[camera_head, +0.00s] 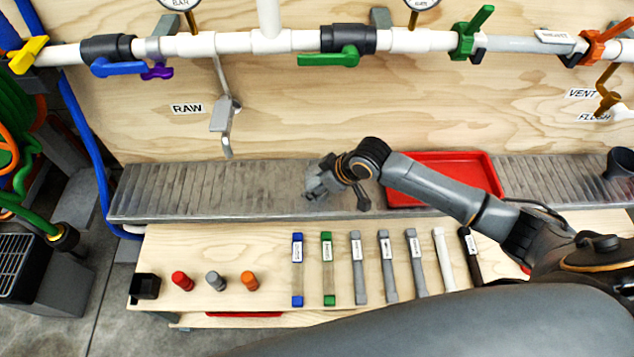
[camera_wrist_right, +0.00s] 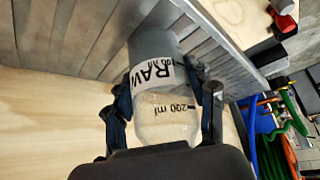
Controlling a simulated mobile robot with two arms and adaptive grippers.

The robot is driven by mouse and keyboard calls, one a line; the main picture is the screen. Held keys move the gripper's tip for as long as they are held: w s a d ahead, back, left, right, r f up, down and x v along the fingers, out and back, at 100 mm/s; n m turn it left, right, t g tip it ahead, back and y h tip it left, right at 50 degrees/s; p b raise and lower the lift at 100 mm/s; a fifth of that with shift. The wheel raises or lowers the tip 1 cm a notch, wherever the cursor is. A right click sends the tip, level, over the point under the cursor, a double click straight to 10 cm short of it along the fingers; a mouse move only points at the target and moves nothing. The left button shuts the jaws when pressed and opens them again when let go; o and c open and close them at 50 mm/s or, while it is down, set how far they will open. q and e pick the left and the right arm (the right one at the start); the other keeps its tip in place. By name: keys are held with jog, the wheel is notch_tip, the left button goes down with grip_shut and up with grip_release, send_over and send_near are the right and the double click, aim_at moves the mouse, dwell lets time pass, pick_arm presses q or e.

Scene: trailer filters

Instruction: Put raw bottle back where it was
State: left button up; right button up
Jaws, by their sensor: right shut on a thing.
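The raw bottle (camera_wrist_right: 165,118) is in the right wrist view, a clear bottle with a "RAW" label, "200 ml" marks and a grey end. My right gripper (camera_head: 322,184) is shut on it, with one finger on each side of the bottle. In the head view the gripper is over the grey ribbed metal ledge (camera_head: 240,192), right of the "RAW" sign (camera_head: 188,109) and its metal spout (camera_head: 224,112). I cannot make out the bottle clearly in the head view. Whether it touches the ledge is unclear. My left gripper is not in view.
A red tray (camera_head: 480,170) lies on the ledge behind my right forearm. Red, grey and orange caps (camera_head: 215,281), a black square holder (camera_head: 145,286) and several labelled strips (camera_head: 360,268) lie on the wooden table. White pipes with coloured valves (camera_head: 290,42) run above. The ledge's left part is clear.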

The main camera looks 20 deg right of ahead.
jog(key=shift+f, duration=0.15)
jog(key=o, duration=1.4)
jog(key=shift+r, duration=0.2)
jog(key=p+v, duration=0.1)
jog(key=v, duration=1.1)
